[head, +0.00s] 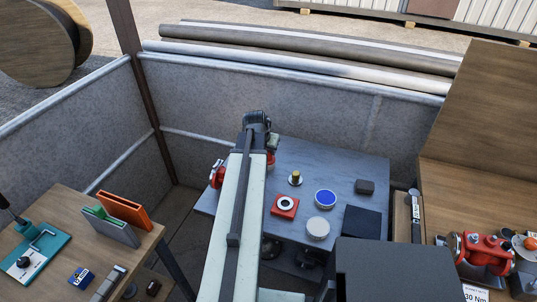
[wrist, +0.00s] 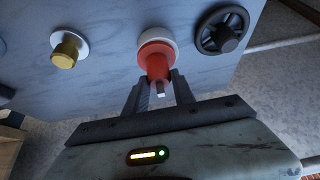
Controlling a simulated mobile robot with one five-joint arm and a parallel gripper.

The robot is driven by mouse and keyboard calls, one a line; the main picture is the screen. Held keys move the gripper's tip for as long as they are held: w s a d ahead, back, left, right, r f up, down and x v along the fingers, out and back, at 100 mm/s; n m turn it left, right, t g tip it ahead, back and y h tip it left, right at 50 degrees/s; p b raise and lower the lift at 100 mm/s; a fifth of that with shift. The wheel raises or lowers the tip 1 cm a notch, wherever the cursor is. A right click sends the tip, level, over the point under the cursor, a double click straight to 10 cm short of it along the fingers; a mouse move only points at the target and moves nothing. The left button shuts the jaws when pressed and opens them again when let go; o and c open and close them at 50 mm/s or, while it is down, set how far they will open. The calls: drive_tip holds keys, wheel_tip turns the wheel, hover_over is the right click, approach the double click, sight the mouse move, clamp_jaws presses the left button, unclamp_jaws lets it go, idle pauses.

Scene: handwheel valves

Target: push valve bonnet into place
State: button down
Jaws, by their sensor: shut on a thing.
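The red valve bonnet (wrist: 156,62) is between my gripper's fingers (wrist: 160,88) in the wrist view, with a pale metal stem end toward me. My gripper is shut on it. A white ring or disc (wrist: 158,36) shows directly behind the red flange; I cannot tell whether the two touch or how far the bonnet is seated. In the head view my arm hides most of the gripper, and only a bit of red (head: 271,160) shows at its right side, over the grey table (head: 340,160).
A black handwheel (wrist: 222,30) and a brass piece on a white washer (wrist: 66,52) flank the bonnet. On the table are a red block with a white ring (head: 285,206), a blue disc (head: 325,198) and a pale disc (head: 318,228). A red part (head: 217,174) is left of my arm.

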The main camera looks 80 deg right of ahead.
drive_tip(key=shift+r, duration=0.15)
drive_tip(key=r+p, duration=0.6)
drive_tip(key=shift+w, duration=0.2)
drive_tip(key=c, duration=1.6)
unclamp_jaws()
drive_tip(key=shift+f, duration=0.15)
clamp_jaws()
